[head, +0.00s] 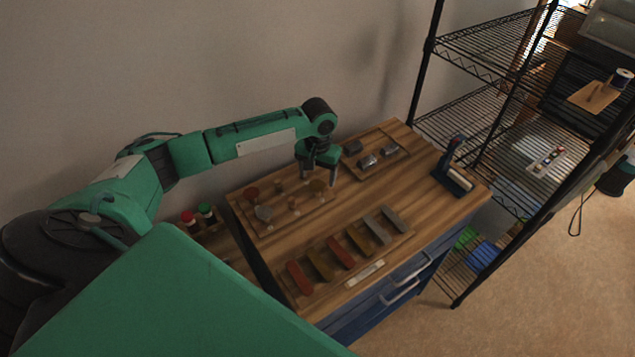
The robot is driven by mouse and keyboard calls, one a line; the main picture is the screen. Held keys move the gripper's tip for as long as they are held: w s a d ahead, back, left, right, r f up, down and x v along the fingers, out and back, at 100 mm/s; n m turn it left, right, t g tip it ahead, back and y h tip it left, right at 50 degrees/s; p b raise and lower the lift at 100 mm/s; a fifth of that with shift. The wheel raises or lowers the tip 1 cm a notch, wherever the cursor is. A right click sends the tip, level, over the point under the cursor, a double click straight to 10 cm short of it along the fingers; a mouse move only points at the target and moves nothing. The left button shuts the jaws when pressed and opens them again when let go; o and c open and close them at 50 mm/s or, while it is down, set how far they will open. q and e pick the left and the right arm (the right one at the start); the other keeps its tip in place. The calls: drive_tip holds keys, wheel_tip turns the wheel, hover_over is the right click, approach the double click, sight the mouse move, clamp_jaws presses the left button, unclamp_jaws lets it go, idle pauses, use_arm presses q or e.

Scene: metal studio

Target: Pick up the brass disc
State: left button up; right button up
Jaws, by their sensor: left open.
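A brass-coloured disc (317,186) lies at the far right end of a wooden board with pegs (268,232), on the workbench top. My left gripper (319,179) points down right over this disc. Its fingers are apart, one on each side of the disc in the picture. I cannot tell whether they touch it. A reddish disc (252,193) and a silver-grey disc (263,213) are at the left end of the same board. My right gripper is not in view.
Several coloured bars (341,252) lie in a row near the bench's front. A tray (393,138) with metal pieces stands behind the gripper. A blue tool (453,172) is at the bench's right end. Black wire shelving (487,115) stands to the right.

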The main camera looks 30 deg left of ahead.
sight(317, 186)
use_arm(q)
drive_tip(key=shift+s+f, duration=0.1)
drive_tip(key=shift+f, duration=1.2)
drive_tip(key=shift+f+p, duration=0.25)
drive_tip(key=shift+p, duration=0.3)
drive_tip(key=c, duration=1.1)
